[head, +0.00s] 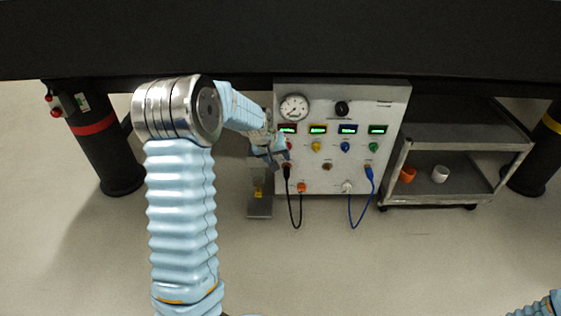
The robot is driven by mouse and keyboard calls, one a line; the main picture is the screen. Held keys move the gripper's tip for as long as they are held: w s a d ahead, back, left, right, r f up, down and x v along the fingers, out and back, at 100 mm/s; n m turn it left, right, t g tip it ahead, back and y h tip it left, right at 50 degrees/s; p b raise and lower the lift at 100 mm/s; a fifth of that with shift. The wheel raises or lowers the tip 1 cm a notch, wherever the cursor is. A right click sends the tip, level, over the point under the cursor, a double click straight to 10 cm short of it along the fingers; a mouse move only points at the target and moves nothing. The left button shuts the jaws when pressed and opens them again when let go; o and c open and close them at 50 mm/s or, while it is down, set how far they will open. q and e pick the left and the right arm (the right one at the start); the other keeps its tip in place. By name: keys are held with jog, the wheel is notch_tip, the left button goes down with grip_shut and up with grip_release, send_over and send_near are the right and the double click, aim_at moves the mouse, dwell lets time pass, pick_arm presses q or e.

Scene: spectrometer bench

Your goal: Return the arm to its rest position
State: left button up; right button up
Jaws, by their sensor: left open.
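My left arm comes up from the bottom left in a light blue ribbed sleeve, bends at a metal joint and reaches right. Its gripper (272,160) is open, close to the left edge of the control panel (345,181). I cannot tell whether it touches the panel. Nothing shows between its fingers, though they are small and partly hidden. Of my right arm only a bit of blue sleeve shows at the bottom right corner; its gripper is out of view.
The panel carries a gauge (294,107), coloured knobs, and a black cable (299,215) and a blue cable (362,212) hanging in loops. A grey cart (450,187) with an orange cup (407,174) and a white cup (440,174) stands right. A black bench (300,40) spans above. Front floor is clear.

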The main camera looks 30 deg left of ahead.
pick_arm(q)
jog(key=shift+s+r, duration=0.35)
jog(key=shift+r, duration=0.3)
jog(key=s+d+f+m+g+h+p, duration=0.2)
jog(key=s+d+f+p, duration=0.5)
jog(key=d+f, duration=0.55)
jog(key=s+d+f+m+g+h+p, duration=0.2)
jog(key=s+d+m+p, duration=0.1)
jog(key=s+d, duration=1.2)
jog(key=s, duration=0.4)
jog(key=shift+d+g, duration=0.2)
jog(key=shift+g, duration=0.1)
